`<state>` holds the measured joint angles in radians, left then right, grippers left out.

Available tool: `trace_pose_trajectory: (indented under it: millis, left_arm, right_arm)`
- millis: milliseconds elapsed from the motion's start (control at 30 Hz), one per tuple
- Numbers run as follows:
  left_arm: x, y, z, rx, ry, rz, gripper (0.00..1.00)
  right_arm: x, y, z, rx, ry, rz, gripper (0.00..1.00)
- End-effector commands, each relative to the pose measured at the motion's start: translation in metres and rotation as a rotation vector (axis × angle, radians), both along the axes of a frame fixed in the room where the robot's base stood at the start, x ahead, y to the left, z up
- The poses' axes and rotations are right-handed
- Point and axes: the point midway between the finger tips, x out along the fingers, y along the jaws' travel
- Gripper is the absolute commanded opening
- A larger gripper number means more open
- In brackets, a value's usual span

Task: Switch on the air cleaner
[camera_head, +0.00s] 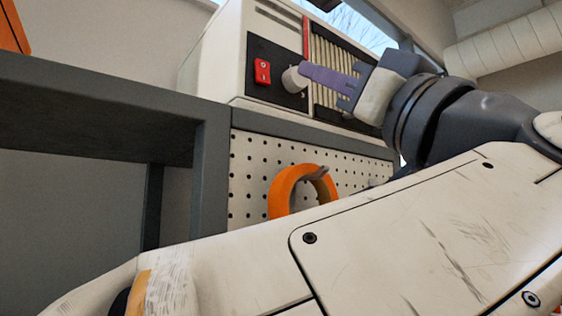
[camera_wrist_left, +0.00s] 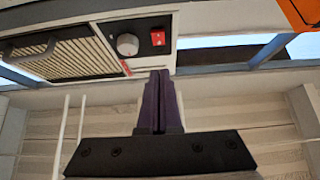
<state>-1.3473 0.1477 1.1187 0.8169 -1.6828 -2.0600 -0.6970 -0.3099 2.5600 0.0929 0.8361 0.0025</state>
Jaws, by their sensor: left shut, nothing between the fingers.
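The air cleaner (camera_head: 214,56) is a cream box with a black panel and a slatted grille, standing on a grey-edged bench. Its panel carries a red rocker switch (camera_head: 262,71) with light marks and, to the right, a pale round knob (camera_head: 294,79). My left gripper (camera_head: 304,73) is shut and empty, its purple fingers pointing left, with the tips by the knob in the head view. In the left wrist view the shut fingertips (camera_wrist_left: 160,73) lie below the red switch (camera_wrist_left: 158,38) and the knob (camera_wrist_left: 128,45). I cannot tell whether they touch anything. My right gripper is not in view.
An orange ring (camera_head: 283,189) hangs on the white perforated board (camera_head: 247,160) below the cleaner. A dark grey table (camera_head: 90,100) stands at the left. My left arm fills the lower right of the head view. A window is behind the cleaner.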

Motion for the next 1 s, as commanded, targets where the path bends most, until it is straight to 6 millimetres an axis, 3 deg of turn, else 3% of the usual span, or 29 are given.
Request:
trace_pose_trajectory:
  millis: [33, 233, 500, 1000]
  left_arm:
    - [0.008, 0.007, 0.014, -0.001, 0.000, 0.006, 0.00]
    - [0.034, 0.027, 0.039, -0.001, -0.001, 0.005, 0.00]
    - [0.061, 0.045, 0.029, 0.003, 0.001, 0.001, 0.00]
    - [0.066, 0.046, 0.026, 0.003, -0.003, -0.004, 0.00]
  right_arm:
    - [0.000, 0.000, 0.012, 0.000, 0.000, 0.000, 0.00]
    - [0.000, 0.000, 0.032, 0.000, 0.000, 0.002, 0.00]
    - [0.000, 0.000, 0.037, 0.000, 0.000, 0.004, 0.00]
    - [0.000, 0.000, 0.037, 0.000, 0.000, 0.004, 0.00]
